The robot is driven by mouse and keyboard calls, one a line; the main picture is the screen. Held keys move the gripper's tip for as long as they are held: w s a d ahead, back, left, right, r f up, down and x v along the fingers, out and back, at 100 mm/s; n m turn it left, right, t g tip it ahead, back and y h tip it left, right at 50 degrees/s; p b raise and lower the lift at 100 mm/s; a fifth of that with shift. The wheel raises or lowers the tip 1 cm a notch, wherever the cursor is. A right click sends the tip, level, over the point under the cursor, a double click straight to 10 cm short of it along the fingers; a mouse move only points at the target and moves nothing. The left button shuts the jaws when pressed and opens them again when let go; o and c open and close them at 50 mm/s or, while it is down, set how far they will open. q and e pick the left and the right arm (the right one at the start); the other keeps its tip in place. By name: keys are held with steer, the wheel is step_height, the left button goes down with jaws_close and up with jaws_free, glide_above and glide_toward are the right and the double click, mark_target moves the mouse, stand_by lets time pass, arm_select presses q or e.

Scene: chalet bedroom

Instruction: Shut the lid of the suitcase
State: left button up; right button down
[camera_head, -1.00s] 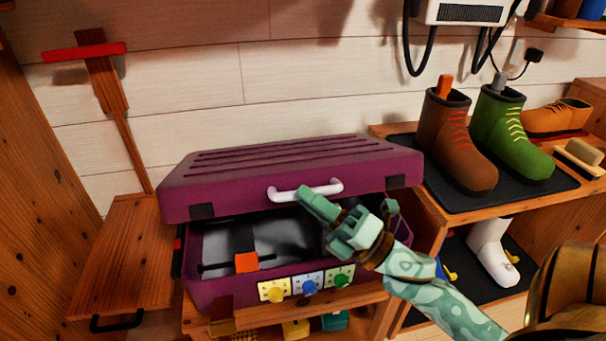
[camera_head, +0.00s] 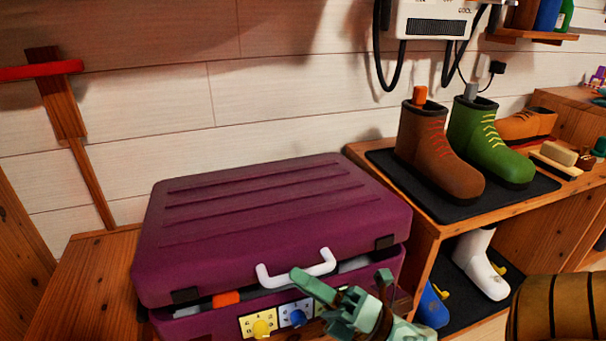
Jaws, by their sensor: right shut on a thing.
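The purple suitcase (camera_head: 200,322) stands on a wooden surface at the lower middle. Its ribbed lid (camera_head: 270,215) is lowered most of the way, with a narrow gap at the front edge. An orange piece (camera_head: 226,299) and grey contents show in that gap. The white handle (camera_head: 268,276) is on the lid's front. My right gripper (camera_head: 312,288) is at the handle, shut on it, in front of the suitcase. Dials on a yellow and a blue plate show on the suitcase's front, partly behind my gripper. My left gripper is not in view.
A wooden shelf (camera_head: 410,228) at the right holds a black mat with a brown boot (camera_head: 430,150) and a green boot (camera_head: 490,140). A white boot (camera_head: 482,262) stands below. A wall heater (camera_head: 435,22) with black hoses hangs above.

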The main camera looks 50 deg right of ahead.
steer(key=shift+d, duration=0.1)
steer(key=c, duration=1.4)
jaws_free()
